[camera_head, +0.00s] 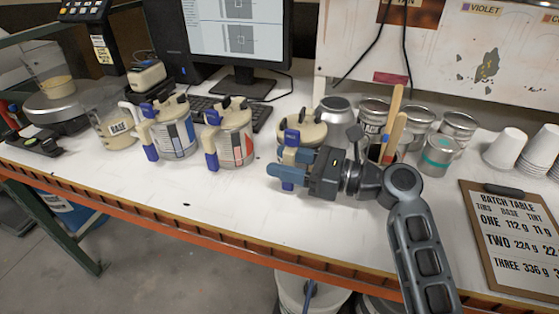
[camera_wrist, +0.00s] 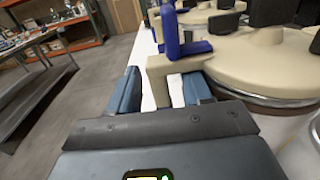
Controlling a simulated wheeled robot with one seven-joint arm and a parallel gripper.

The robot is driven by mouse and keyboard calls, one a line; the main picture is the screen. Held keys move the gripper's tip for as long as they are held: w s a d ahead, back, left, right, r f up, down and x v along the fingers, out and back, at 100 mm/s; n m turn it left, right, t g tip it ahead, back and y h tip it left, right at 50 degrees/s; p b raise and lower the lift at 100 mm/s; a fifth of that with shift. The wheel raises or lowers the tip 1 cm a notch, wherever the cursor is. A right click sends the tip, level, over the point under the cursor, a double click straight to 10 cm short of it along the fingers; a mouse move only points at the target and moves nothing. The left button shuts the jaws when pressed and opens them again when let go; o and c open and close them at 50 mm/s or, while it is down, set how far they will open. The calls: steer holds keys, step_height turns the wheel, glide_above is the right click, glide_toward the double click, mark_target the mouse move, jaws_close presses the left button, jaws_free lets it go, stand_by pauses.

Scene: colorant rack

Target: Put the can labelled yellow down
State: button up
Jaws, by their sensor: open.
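A cream-lidded can (camera_head: 303,134) stands on the white bench, behind my gripper in the head view. Its label is hidden, so I cannot read whether it is the yellow one. My gripper (camera_head: 283,164) is open at the can's front. In the wrist view my gripper's two blue fingers (camera_wrist: 161,88) stand on either side of the can's cream and blue handle piece (camera_wrist: 163,72), with gaps visible. The can's lid (camera_wrist: 265,65) fills the right of that view. The can appears to rest on the bench, though its base is hidden.
Two similar cans, one blue-labelled (camera_head: 176,137) and one red-labelled (camera_head: 236,143), stand to the left. A BASE jug (camera_head: 115,128) is further left. Several metal tins (camera_head: 458,126) and stir sticks (camera_head: 394,130) are close right. A clipboard (camera_head: 513,235) lies at right.

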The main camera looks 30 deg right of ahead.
steer(key=b+v, duration=0.1)
steer(key=v, duration=0.9)
steer(key=shift+d, duration=0.15)
steer(key=shift+s, duration=0.15)
